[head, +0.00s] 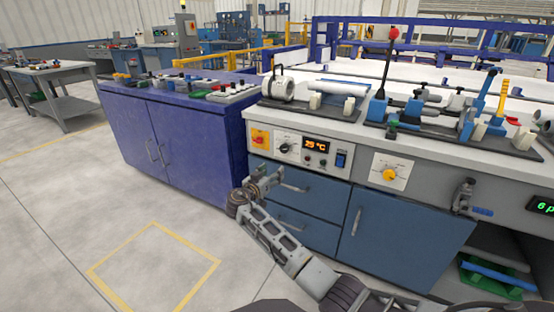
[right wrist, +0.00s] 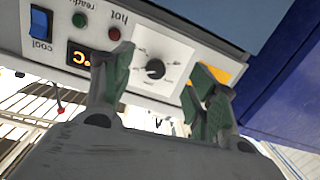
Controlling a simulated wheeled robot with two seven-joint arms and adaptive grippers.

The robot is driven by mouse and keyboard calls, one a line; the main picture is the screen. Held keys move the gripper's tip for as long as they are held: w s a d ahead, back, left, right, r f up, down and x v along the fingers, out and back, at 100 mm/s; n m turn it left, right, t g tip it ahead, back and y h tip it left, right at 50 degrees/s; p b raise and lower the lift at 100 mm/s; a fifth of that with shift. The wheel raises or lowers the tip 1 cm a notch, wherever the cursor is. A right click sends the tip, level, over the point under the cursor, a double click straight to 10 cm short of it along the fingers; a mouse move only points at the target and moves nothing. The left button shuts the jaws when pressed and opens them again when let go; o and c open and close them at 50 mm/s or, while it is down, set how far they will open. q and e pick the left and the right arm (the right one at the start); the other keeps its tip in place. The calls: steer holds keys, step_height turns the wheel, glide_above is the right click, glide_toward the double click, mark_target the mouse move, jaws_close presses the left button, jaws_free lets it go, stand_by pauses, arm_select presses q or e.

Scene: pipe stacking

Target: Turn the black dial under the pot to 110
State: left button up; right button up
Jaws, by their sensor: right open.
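The black dial (head: 284,148) sits on a white square plate on the bench's grey front panel, below the white pot (head: 276,88). In the right wrist view the dial (right wrist: 155,69) shows upside down between my fingers, some way beyond them. Its scale marks are too small to read. The orange display (head: 316,145) beside it seems to read 25 °C; in the wrist view it is partly covered by a finger. My right gripper (head: 262,183) is open and empty, in front of and below the panel. My left gripper is not in view.
A red-and-yellow switch (head: 260,138) lies left of the dial and a blue rocker switch (head: 341,160) right of the display. A yellow knob (head: 390,174) is farther right. Drawer handles (head: 294,187) stick out below the panel. A purple cabinet (head: 180,135) stands to the left.

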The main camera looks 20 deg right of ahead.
arm_select(q)
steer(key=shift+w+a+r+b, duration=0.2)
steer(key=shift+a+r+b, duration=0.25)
steer(key=shift+b, duration=0.45)
arm_select(e)
steer(key=shift+w+a+r+m+h, duration=0.1)
steer(key=shift+a+r+m+h, duration=0.3)
steer(key=shift+r, duration=0.45)
steer(key=shift+w+a+r+m+h, duration=0.1)
steer(key=shift+a+r+m+h, duration=0.1)
steer(key=shift+a+r+m, duration=0.4)
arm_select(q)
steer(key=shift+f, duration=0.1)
arm_select(e)
steer(key=shift+r, duration=0.3)
